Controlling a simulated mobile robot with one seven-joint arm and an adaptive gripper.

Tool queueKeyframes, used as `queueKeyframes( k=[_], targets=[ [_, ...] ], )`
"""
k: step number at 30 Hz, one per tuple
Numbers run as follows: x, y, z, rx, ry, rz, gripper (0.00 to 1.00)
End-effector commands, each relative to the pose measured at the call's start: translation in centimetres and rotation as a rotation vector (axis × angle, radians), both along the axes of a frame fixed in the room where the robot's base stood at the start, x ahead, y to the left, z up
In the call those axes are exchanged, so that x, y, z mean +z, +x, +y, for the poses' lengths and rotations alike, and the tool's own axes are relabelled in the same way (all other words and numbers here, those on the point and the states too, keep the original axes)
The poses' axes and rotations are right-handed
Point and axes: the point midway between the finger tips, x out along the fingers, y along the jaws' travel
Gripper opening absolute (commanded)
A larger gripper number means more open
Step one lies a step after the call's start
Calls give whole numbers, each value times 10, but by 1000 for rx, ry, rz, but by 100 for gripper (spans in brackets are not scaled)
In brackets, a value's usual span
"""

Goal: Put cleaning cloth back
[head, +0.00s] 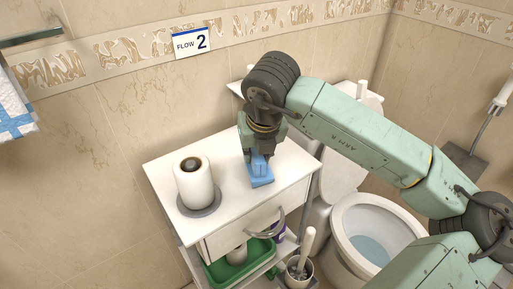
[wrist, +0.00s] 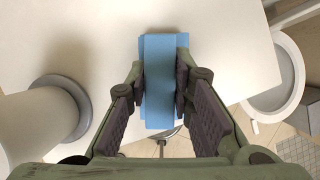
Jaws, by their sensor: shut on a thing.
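The blue folded cleaning cloth (head: 260,178) is at the top of the white cabinet (head: 223,224), near its front right part. My gripper (head: 259,160) points down at it from above. In the wrist view the cloth (wrist: 160,85) lies between the two finger pads of my gripper (wrist: 162,88), which are shut on its sides. Whether the cloth rests on the cabinet top or is just above it, I cannot tell.
A paper roll (head: 193,183) stands on a grey round base (head: 199,207) left of the cloth. The toilet (head: 372,235) is to the right. A toilet brush (head: 303,255) and a green bin (head: 240,268) are low down. The cabinet top between roll and cloth is clear.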

Motion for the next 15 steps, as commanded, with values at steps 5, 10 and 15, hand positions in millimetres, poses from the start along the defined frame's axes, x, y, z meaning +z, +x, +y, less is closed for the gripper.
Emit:
queueKeyframes(
  k=[5,10,15],
  targets=[
    [-2,0,0,0,-1,-1,0],
    [-4,0,0,0,-1,-1,0],
    [-5,0,0,0,0,-1,24]
  ],
)
